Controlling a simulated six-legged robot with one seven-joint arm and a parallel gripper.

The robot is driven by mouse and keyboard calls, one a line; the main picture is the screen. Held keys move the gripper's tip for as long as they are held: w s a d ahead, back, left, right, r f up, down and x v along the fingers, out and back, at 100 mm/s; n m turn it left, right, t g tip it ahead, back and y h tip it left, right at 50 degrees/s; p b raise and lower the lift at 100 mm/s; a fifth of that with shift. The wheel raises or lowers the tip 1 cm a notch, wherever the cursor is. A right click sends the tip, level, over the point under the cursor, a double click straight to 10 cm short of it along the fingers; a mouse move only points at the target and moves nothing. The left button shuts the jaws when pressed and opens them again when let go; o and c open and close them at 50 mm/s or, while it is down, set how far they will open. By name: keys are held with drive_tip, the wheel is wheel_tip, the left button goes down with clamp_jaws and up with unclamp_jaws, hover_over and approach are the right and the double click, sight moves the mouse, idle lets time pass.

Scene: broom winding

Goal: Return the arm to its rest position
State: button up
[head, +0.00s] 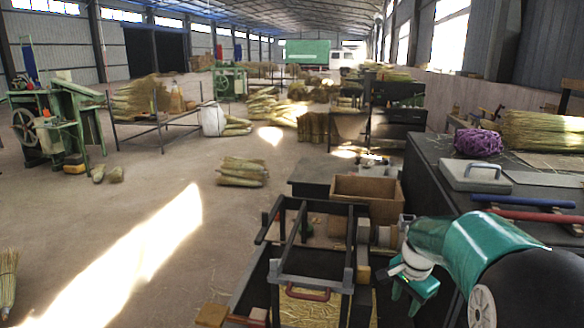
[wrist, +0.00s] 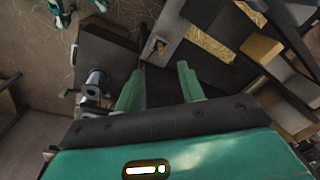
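My teal arm (head: 465,245) reaches in from the lower right in the head view. My gripper (head: 408,288) points down beside the right side of the winding machine (head: 350,268). In the wrist view my gripper (wrist: 159,85) shows two green fingers held apart with nothing between them. Dark machine parts and floor lie beyond the fingertips; I cannot tell how far below.
The machine has a dark frame, a red handle (head: 308,294) and an open wooden box (head: 368,196) behind it. A bench at right holds a purple twine bundle (head: 479,142), a grey case (head: 474,176) and blue (head: 523,201) and red-handled tools. Open floor lies left.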

drive_tip(key=s+a+r+n+t, duration=0.2)
drive_tip(key=s+a+r+n, duration=0.4)
drive_tip(key=s+r, duration=0.4)
drive_tip(key=s+a+n+t, duration=0.1)
drive_tip(key=s+a+n, duration=0.2)
drive_tip(key=s, duration=0.4)
drive_tip(key=s+a+n+t, duration=0.1)
drive_tip(key=s+a+n, duration=0.2)
drive_tip(key=s, duration=0.4)
drive_tip(key=shift+s+a+r, duration=0.25)
drive_tip(key=shift+s+r, duration=0.15)
drive_tip(key=shift+r, duration=0.05)
